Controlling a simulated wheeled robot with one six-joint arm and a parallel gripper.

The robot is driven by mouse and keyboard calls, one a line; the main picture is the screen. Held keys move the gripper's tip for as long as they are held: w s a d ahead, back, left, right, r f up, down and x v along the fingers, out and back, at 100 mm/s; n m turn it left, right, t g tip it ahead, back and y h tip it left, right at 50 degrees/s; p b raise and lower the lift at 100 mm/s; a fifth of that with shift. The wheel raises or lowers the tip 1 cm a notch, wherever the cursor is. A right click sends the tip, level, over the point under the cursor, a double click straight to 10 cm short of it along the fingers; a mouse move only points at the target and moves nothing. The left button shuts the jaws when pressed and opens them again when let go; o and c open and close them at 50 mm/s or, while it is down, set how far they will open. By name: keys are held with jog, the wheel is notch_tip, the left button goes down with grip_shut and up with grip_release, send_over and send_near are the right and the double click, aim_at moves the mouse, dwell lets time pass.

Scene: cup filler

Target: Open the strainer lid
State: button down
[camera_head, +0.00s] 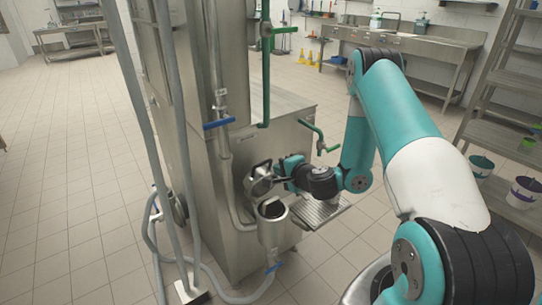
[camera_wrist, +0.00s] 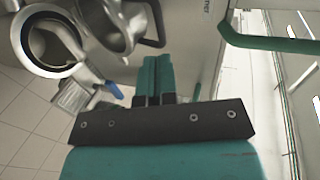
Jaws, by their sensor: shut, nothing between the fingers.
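The strainer (camera_head: 273,232) is a steel cylinder on the side of the steel machine, and its dark round mouth shows uncovered. Its rim also shows at the upper left of the wrist view (camera_wrist: 30,67). The round steel lid (camera_head: 259,184) stands raised and tilted above the mouth. In the wrist view the lid (camera_wrist: 118,40) is at the top, with a dark handle on its right side. My gripper (camera_head: 279,181) is just right of the lid. In the wrist view its teal fingers (camera_wrist: 155,62) are together and empty, close to the handle; I cannot tell whether they touch it.
A slatted drip tray (camera_head: 318,212) juts out right of the strainer. Green pipe handles (camera_head: 318,138) and a blue-handled valve (camera_head: 218,123) are on the machine. Grey hoses (camera_head: 150,150) run down at left. The tiled floor at left is open.

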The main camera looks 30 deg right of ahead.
aim_at(264, 163)
jog(key=p+x, duration=0.2)
jog(key=x, duration=0.4)
jog(key=shift+w+f, duration=0.1)
jog(key=shift+w, duration=0.3)
